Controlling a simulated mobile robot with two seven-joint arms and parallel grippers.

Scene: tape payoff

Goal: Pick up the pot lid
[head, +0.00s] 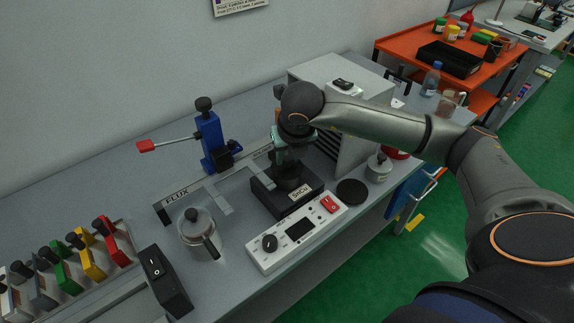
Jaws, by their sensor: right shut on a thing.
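My right gripper (286,158) reaches down over the black solder pot (273,201) labelled SnCu, near the middle of the head view. It is shut on a dark piece at the pot's top, which I take to be the pot lid (290,182). The fingers and the wrist hide much of it. I cannot tell whether the lid rests on the pot or is just clear of it. A flat black round disc (351,191) lies on the bench to the right of the pot. My left gripper is not in view.
A white control box (297,233) with a red switch stands in front of the pot. A metal flux pot (198,231) and a blue clamp stand (211,141) are to the left. A metal can (378,168) and a grey cabinet (327,75) are to the right and behind.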

